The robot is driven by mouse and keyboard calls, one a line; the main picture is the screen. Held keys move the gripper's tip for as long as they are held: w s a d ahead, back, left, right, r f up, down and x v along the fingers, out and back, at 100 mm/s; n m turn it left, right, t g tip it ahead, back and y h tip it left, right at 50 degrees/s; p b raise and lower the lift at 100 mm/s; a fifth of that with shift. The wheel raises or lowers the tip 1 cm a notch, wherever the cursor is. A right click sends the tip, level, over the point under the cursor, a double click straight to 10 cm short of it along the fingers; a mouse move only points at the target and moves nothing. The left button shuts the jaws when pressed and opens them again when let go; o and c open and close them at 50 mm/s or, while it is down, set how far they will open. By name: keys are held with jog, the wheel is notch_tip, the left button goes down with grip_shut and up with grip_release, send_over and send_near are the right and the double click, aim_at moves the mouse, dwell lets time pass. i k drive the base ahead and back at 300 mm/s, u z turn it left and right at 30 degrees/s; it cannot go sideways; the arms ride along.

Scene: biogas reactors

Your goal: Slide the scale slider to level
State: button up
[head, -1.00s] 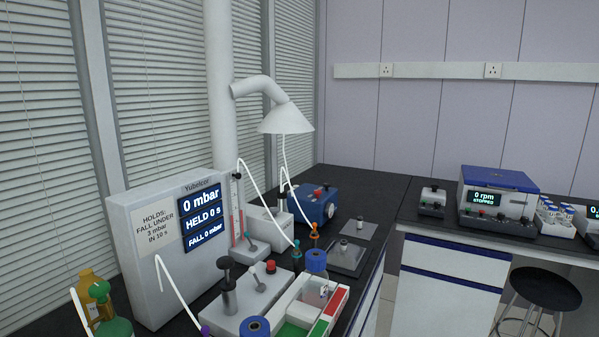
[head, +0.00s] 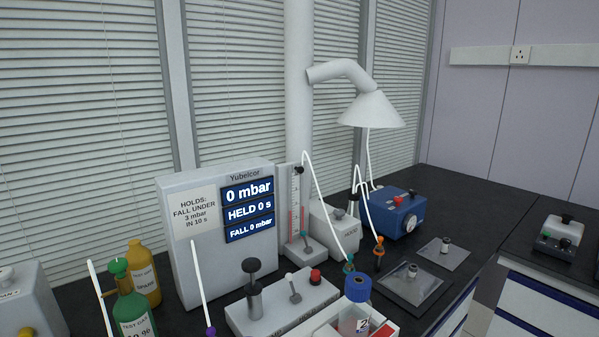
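A narrow upright scale panel (head: 308,205) stands right of the grey Yubelcor box, in front of the white vertical pipe. It has tick marks and a red column (head: 292,222) in its lower part. A small dark knob (head: 299,169), which looks like the slider, sits near the panel's top, well above the red column's top. The tick labels are too small to read. A small lever (head: 306,240) stands on the panel's base. My gripper is not in view.
The Yubelcor box (head: 181,262) reads 0 mbar. Before it are a grey block (head: 268,318) with a black plunger and red button, and a blue-capped bottle (head: 355,315). White tubes arc near the panel. Gas bottles (head: 133,312) stand left, a blue pump (head: 390,222) right.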

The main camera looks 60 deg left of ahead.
aim_at(297, 170)
jog(key=u, duration=0.75)
jog(key=i, duration=0.8)
jog(key=u, duration=0.95)
